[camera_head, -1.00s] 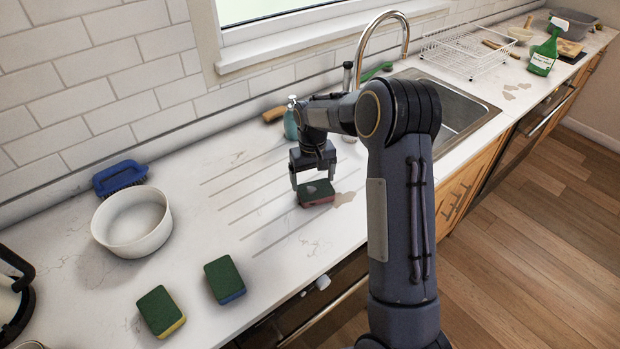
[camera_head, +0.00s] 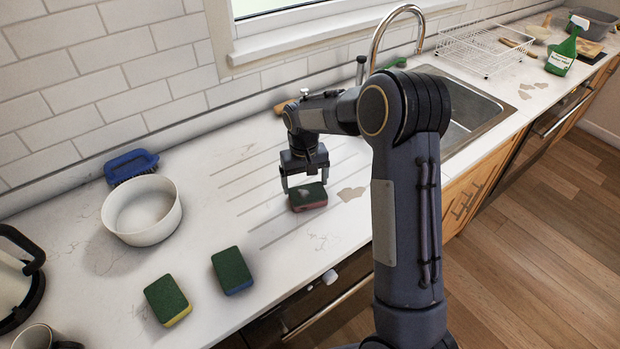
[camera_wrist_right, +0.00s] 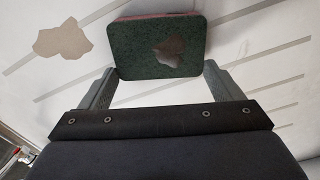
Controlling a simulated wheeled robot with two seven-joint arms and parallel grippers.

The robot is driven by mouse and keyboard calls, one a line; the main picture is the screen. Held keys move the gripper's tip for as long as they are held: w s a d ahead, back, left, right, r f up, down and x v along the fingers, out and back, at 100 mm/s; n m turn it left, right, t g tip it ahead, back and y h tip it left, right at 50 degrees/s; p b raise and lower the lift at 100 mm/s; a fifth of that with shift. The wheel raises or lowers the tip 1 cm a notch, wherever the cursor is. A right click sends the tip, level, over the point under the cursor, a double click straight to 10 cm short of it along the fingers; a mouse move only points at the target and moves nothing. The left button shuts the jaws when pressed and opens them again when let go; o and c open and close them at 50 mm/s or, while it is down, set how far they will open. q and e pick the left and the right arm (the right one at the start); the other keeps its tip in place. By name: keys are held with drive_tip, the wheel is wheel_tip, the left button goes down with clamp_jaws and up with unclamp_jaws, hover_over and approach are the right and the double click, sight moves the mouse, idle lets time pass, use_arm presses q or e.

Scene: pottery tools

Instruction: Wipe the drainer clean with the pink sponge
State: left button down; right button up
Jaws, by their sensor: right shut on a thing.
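The pink sponge (camera_head: 308,196) has a dark green top and a reddish-pink underside. It lies low at the counter surface, on the grooved drainer (camera_head: 240,187). My right gripper (camera_head: 304,184) is shut on it, one finger at each side. In the right wrist view the sponge (camera_wrist_right: 160,60) sits between the fingertips, with a brownish-grey patch on its green top. A tan stain (camera_head: 351,193) lies on the drainer just right of the sponge, apart from it. The stain also shows in the right wrist view (camera_wrist_right: 62,40). My left gripper is not in view.
A blue-yellow sponge pair, one blue-edged (camera_head: 232,270) and one yellow-edged (camera_head: 167,299), lies in front. A white bowl (camera_head: 142,210) and blue brush (camera_head: 131,166) stand left.

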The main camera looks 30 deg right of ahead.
drive_tip(key=shift+w+d+p, duration=0.2)
drive_tip(key=shift+w+d, duration=0.05)
drive_tip(key=shift+d, duration=1.25)
drive_tip(key=shift+w+d+p, duration=0.15)
drive_tip(key=shift+w+d, duration=0.05)
drive_tip(key=shift+d, duration=1.3)
drive_tip(key=shift+a, duration=0.15)
drive_tip(key=shift+s+a, duration=0.15)
drive_tip(key=shift+a, duration=0.6)
drive_tip(key=shift+s+a, duration=0.1)
drive_tip(key=shift+a, duration=0.6)
drive_tip(key=shift+s+d+b, duration=0.2)
drive_tip(key=shift+s+d, duration=0.5)
drive_tip(key=shift+d, duration=0.25)
drive_tip(key=shift+s+d+b, duration=0.25)
drive_tip(key=shift+s+d, duration=0.5)
drive_tip(key=shift+d, duration=0.25)
drive_tip(key=shift+s+d+b, duration=0.2)
drive_tip(key=shift+s+d, duration=0.5)
drive_tip(key=shift+d, duration=0.25)
drive_tip(key=shift+d, duration=0.1)
